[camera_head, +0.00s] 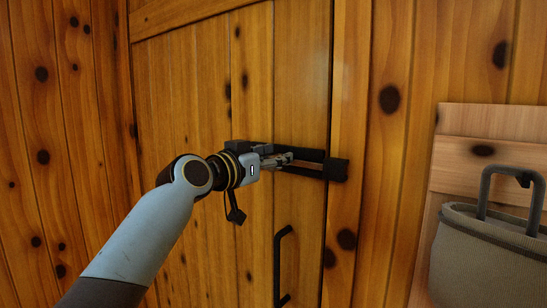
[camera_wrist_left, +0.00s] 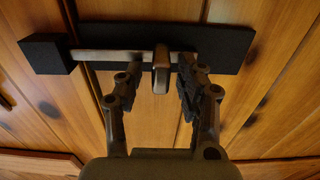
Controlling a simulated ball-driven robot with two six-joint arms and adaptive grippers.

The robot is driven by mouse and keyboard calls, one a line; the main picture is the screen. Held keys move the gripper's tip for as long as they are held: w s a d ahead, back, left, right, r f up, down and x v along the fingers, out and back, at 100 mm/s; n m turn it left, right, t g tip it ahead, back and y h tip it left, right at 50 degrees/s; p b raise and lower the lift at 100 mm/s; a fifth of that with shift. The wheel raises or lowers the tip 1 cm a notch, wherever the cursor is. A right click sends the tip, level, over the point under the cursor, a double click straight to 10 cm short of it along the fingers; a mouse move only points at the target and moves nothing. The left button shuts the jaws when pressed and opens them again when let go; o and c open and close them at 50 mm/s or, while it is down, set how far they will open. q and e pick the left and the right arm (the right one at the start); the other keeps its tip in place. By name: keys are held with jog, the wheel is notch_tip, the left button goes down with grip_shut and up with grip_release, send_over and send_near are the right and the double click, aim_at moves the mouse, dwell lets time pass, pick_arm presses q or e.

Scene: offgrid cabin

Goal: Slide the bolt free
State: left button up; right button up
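A sliding bolt is mounted on the wooden door; its black backplate (camera_wrist_left: 225,45) shows in the wrist view. The metal bar (camera_wrist_left: 105,56) runs across it to the black keeper block (camera_wrist_left: 47,54), which is at the right end of the bolt in the head view (camera_head: 336,169). The bar reaches the keeper. A rounded grey knob (camera_wrist_left: 161,70) stands out from the bar. My left gripper (camera_head: 284,158) is at the bolt, with its open fingers (camera_wrist_left: 158,78) on either side of the knob and gaps visible on both sides. My right gripper is not in view.
A black door handle (camera_head: 282,265) is fixed below the bolt. The door edge and frame (camera_head: 348,100) stand just right of it.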

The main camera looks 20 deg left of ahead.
pick_arm(q)
grip_shut()
jog(key=shift+a, duration=0.1)
